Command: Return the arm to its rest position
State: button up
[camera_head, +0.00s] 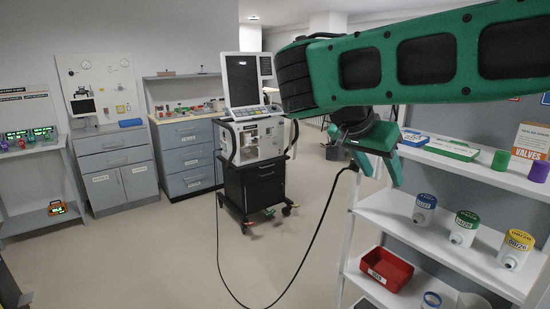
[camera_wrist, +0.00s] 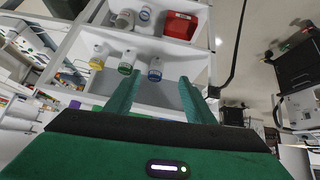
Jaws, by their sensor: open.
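My green arm reaches across the upper right of the head view. My gripper (camera_head: 378,165) hangs from its end in front of the white shelf unit's left side. In the wrist view the two green fingers of my gripper (camera_wrist: 158,98) stand apart with nothing between them. Beyond the fingers are the shelf's canisters: one with a blue lid (camera_head: 424,208), one with a green lid (camera_head: 464,228) and one with a yellow lid (camera_head: 515,248). My gripper appears clear of them.
The white shelf unit (camera_head: 480,275) on the right holds a red bin (camera_head: 386,269) and a boxed item marked valves (camera_head: 531,141). A ventilator on a dark cart (camera_head: 256,186) stands mid-room with a cable trailing over the floor. Grey cabinets (camera_head: 190,157) line the left. The middle floor is open.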

jog(key=s+d+f+n+g+y, duration=0.15)
jog(key=s+d+f, duration=0.25)
jog(key=d, duration=0.4)
jog(key=s+d+f+g+y, duration=0.15)
jog(key=s+d+f, duration=0.3)
jog(key=d, duration=0.45)
jog(key=s+f+n+y, duration=0.1)
jog(key=s+f+y, duration=0.1)
jog(key=s+f, duration=0.3)
jog(key=s+f+n+g+y, duration=0.1)
jog(key=s+f, duration=0.4)
jog(key=s, duration=0.9)
jog(key=shift+d+f+y, duration=0.25)
jog(key=shift+f+y, duration=0.1)
jog(key=shift+y, duration=0.15)
jog(key=shift+n, duration=0.25)
jog(key=shift+w+f+g, duration=0.25)
jog(key=shift+w+g, duration=0.05)
jog(key=shift+w, duration=0.35)
